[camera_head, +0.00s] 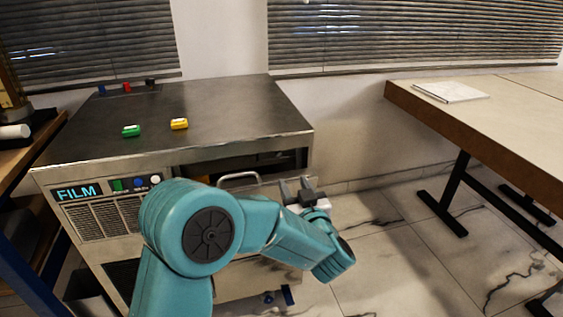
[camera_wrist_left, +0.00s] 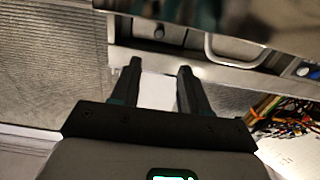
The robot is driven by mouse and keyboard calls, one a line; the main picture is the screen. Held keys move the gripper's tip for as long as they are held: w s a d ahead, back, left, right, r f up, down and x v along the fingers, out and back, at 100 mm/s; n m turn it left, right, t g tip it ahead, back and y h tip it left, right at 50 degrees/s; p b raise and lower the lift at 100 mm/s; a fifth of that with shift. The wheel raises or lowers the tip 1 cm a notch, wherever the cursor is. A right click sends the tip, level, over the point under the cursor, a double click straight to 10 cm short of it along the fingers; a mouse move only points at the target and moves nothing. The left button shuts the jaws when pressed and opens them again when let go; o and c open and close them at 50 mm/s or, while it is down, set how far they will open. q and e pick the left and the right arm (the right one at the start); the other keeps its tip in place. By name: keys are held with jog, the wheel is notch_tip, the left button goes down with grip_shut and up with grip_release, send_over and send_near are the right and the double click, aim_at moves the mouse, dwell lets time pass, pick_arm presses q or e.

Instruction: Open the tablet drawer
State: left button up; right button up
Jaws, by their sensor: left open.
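A metal cabinet (camera_head: 75,152) with a lit FILM panel stands on the left in the head view. A pale bar handle (camera_head: 240,180) is on its front, right of the buttons; a looped handle also shows at the top of the left wrist view (camera_wrist_left: 236,62). I cannot read a label naming the tablet drawer. My left gripper (camera_head: 298,188) is just right of the handle in the head view. Its two dark fingers are apart and empty in the left wrist view (camera_wrist_left: 158,80), with the handle beside them, not between them. My left arm hides much of the cabinet's lower front.
A green block (camera_head: 131,131) and a yellow block (camera_head: 179,124) lie on the cabinet top. A table (camera_head: 520,110) with papers (camera_head: 450,91) stands at the right. The tiled floor between cabinet and table looks mostly clear. Blinds hang at the back.

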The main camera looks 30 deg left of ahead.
aim_at(279, 155)
pick_arm(q)
jog(key=b+x, duration=0.2)
jog(key=x, duration=1.1)
jog(key=shift+d, duration=0.1)
grip_shut()
